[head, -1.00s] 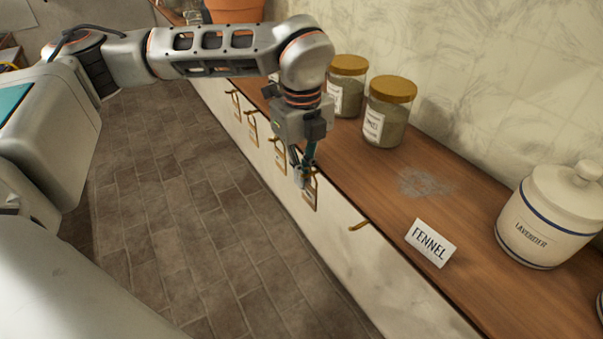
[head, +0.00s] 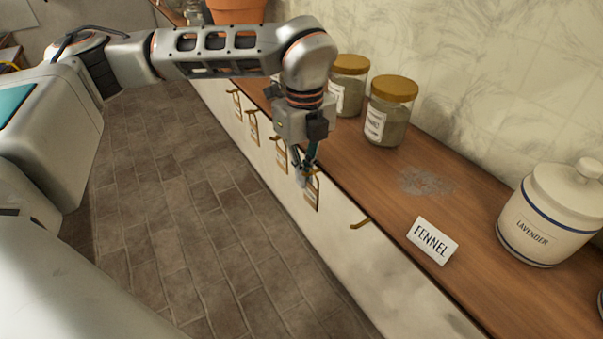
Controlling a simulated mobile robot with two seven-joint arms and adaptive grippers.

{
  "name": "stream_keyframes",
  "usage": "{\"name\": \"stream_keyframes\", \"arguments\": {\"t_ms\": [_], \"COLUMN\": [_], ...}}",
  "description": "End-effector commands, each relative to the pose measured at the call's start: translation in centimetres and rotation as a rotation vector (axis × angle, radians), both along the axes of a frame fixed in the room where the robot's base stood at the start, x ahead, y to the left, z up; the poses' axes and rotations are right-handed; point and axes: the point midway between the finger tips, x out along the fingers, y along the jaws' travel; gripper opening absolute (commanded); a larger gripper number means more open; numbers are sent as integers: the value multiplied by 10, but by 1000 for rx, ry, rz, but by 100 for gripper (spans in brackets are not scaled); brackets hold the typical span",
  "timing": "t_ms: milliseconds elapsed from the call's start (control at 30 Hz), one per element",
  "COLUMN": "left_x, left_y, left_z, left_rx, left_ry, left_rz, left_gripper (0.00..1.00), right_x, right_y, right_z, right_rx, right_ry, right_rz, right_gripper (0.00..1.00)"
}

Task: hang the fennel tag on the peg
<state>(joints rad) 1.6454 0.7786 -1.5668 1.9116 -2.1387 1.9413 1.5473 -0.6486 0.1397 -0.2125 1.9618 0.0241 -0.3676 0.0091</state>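A white card reading FENNEL (head: 432,241) stands on the wooden counter. Below and left of it, an empty brass peg (head: 361,224) sticks out from the counter's front. My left gripper (head: 300,176) points down at the counter's front, left of that peg. A small framed tag (head: 313,193) hangs upright right at its fingertips. I cannot read its label, nor tell whether the fingers grip it or it hangs on a peg hidden behind them. My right gripper is out of view.
More tags hang on pegs farther along the front, one of them here (head: 281,157). A grey powdery patch (head: 425,182) marks the wood. The tiled floor is clear.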

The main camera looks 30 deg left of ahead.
Motion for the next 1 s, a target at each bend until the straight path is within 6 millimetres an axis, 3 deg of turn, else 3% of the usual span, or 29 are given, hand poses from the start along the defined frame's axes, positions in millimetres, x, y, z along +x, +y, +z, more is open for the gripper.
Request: {"name": "stream_keyframes", "arguments": {"t_ms": [67,167,433,800,1000], "left_x": [2,2,3,0,-4], "left_y": [-2,-2,-2,1,3], "left_z": [-9,-9,-1,77,109], "left_rx": [2,2,1,-5,-3], "left_ry": [-3,-3,-6,-23,-15], "left_rz": [-11,-11,-11,-4,-1], "left_gripper": [0,20,20,24,24], "right_x": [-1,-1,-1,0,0], "right_y": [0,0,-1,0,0], "right_z": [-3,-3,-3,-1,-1], "right_rx": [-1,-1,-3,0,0], "right_ry": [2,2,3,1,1], "right_rz": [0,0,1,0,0], "right_gripper": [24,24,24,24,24]}}
